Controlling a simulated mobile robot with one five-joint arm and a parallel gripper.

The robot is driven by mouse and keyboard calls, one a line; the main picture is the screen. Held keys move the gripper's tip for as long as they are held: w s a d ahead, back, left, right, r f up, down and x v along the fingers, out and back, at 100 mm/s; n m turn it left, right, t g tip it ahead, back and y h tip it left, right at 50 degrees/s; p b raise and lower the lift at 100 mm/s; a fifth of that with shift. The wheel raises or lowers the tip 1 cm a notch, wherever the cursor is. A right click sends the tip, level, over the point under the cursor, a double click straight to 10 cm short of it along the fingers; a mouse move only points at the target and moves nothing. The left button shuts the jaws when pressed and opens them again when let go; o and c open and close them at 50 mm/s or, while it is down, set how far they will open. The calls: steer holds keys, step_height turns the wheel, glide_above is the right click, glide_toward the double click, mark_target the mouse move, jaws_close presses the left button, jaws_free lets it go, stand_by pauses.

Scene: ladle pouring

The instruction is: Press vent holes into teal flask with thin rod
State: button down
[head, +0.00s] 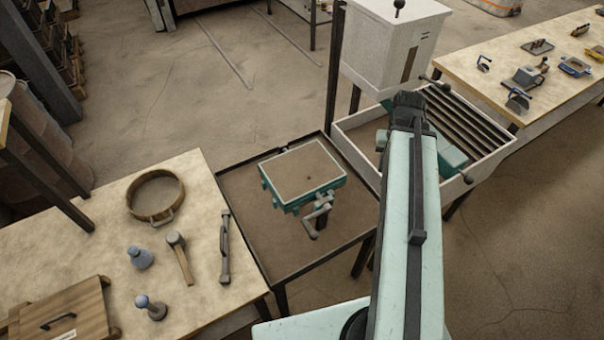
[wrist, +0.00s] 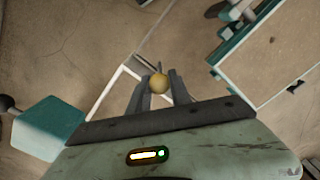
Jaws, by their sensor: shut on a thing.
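The teal flask (head: 268,187) stands on the dark-edged bench, its top a flat brown sand face with one small dark hole (head: 309,178) near the middle. In the wrist view the flask (wrist: 228,46) shows at the upper right, with a dark spot on its sand. My gripper (wrist: 160,92) is shut on the thin rod (wrist: 158,83), whose round yellow knob shows between the fingers. The rod's lower part is mostly hidden behind the knob. The gripper is apart from the flask, to its left in the wrist view. In the head view my arm hides the gripper and rod.
A white-rimmed grated tray (head: 488,163) stands right of the flask, below a white hopper (head: 395,45). The left table holds a round sieve (head: 156,196), a mallet (head: 181,257), a rammer (head: 225,247) and a wooden box (head: 60,322). A crank (head: 320,212) juts below the flask.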

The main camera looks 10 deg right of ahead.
steer(key=w+a, duration=0.5)
steer(key=a, duration=0.3)
steer(key=w+a, duration=0.5)
steer(key=a, duration=0.3)
steer(key=shift+w, duration=0.35)
steer(key=shift+f, duration=0.15)
stand_by(0.4)
